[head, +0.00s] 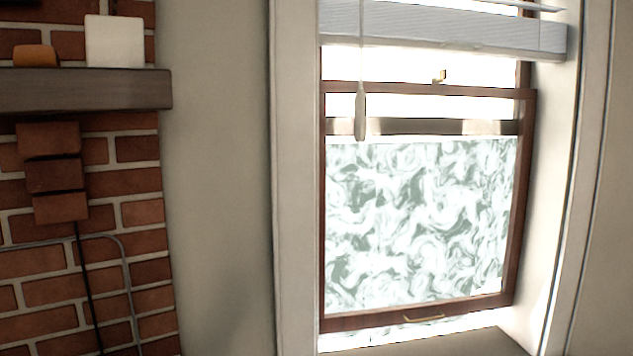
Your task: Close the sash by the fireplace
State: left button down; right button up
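The window sash (424,318) has a brown wooden frame around a swirled, frosted pane. It fills the right half of the head view. A bright gap shows between its bottom rail and the sill (450,346), so the sash stands raised. A small brass pull (424,319) sits on the bottom rail, and a brass latch (440,76) shows at the top rail. Neither of my grippers is in view. The brick fireplace (140,243) is at the left.
A raised white blind (440,28) covers the window's top, and its cord with a pale tassel (360,112) hangs before the sash. A grey mantel shelf (85,90) juts from the bricks, holding a white block (115,41) and an orange object (35,56). White trim frames the window.

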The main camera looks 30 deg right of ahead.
aim_at(430, 311)
jog(key=z, duration=1.65)
jog(key=u, duration=0.75)
jog(key=l+u, duration=0.95)
jog(key=k+l+u, duration=0.1)
jog(key=l+u, duration=0.35)
jog(key=k+l, duration=0.1)
jog(key=l, duration=0.25)
jog(key=k+l, duration=0.1)
jog(key=l, duration=0.3)
jog(key=k+l+u, duration=0.1)
jog(key=l, duration=0.25)
jog(key=k+l, duration=0.15)
jog(key=l, duration=0.2)
jog(key=k+l+u, duration=0.1)
jog(key=l, duration=0.25)
